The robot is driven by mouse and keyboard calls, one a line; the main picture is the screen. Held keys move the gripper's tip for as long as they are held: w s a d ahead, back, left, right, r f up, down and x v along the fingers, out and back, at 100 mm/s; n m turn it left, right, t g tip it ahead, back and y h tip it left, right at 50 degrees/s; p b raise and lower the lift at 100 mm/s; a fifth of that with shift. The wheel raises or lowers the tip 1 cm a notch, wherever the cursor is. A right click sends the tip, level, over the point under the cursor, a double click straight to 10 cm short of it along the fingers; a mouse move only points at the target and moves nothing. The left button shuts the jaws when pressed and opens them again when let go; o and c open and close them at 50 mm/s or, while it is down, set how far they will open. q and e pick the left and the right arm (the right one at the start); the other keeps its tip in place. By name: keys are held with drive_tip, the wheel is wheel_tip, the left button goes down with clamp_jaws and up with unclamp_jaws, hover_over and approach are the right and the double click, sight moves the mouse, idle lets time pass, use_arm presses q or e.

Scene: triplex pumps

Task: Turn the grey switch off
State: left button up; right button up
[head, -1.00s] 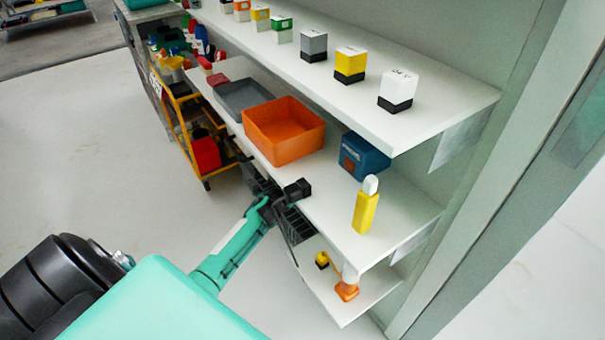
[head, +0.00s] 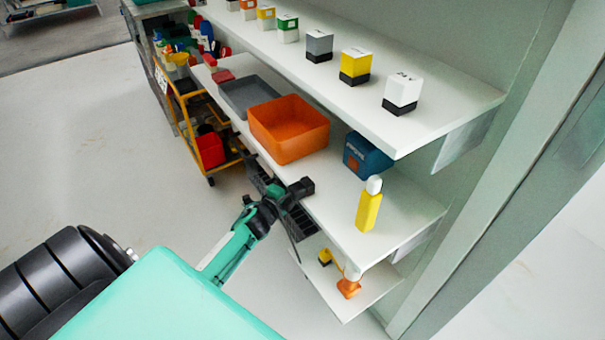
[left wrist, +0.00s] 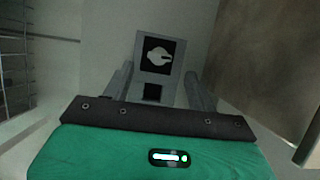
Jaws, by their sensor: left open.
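In the left wrist view a grey switch plate (left wrist: 143,60) faces me, with a pale rotary knob (left wrist: 159,56) on a black square. The knob's narrow end points right in the picture. A smaller black square is below it. My left gripper (left wrist: 160,88) is open, one finger on each side of the plate's lower part; I cannot tell whether they touch it. In the head view the left gripper (head: 288,196) is at the front edge of the middle shelf, its fingers hard to make out. The switch plate cannot be picked out there. My right gripper is out of view.
The middle shelf (head: 331,203) holds an orange bin (head: 289,129), a grey tray (head: 248,96), a blue box (head: 366,156) and a yellow bottle (head: 369,205). Several coloured blocks stand on the upper shelf (head: 440,110). A yellow cart (head: 190,128) stands left. The floor is open.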

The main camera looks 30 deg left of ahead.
use_arm(q)
drive_tip(key=s, duration=0.7)
drive_tip(key=shift+s+p, duration=0.2)
drive_tip(key=shift+p, duration=0.1)
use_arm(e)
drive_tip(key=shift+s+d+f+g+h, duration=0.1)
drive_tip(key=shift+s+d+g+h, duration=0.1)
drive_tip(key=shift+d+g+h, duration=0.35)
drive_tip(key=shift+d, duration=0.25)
